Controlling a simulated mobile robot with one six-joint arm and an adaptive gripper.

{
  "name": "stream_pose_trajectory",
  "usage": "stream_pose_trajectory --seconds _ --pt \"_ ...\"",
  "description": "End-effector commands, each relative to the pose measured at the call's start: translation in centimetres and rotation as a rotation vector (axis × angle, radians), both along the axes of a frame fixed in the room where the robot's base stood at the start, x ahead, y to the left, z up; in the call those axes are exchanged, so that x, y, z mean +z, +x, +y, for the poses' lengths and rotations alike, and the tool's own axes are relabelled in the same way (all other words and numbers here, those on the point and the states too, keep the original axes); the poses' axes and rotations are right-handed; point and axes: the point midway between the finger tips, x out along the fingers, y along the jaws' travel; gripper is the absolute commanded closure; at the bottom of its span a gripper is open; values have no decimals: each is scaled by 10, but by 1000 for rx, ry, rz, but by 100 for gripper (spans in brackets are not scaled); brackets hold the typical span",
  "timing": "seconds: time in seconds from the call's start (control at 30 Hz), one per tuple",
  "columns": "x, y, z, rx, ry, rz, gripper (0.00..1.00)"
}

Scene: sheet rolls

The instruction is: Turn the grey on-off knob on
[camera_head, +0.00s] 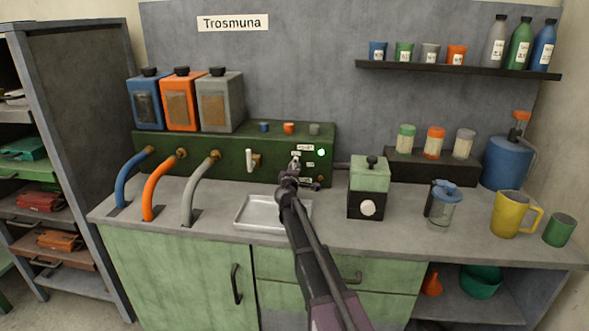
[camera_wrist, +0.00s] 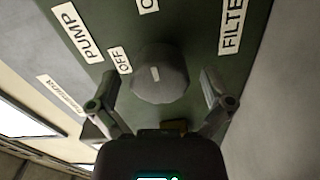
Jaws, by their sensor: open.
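The grey on-off knob (camera_wrist: 172,88) shows in the wrist view on the dark green panel (camera_wrist: 205,40), with a short white mark on its face. An OFF label (camera_wrist: 119,60) lies left of it. A second label (camera_wrist: 148,5), cut off by the frame's top, begins with O. My gripper (camera_wrist: 158,82) is open, its two fingers left and right of the knob, with gaps on both sides. In the head view my gripper (camera_head: 295,163) is in front of the green machine's (camera_head: 220,148) right part and hides the knob there.
PUMP (camera_wrist: 76,32) and FILTER (camera_wrist: 231,25) labels flank the knob. A green light (camera_head: 321,152) glows on the panel. A metal tray (camera_head: 248,214) lies below, and a green-and-black grinder (camera_head: 368,178) stands to the right. Curved blue, orange and grey pipes (camera_head: 200,182) are at the left.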

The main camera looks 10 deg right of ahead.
Motion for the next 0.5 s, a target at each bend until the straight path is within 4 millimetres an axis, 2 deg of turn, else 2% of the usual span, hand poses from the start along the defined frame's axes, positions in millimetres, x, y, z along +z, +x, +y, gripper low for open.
stream_pose_trajectory --seconds 0.5 --pt "0 -73 23 1 0 0 0"
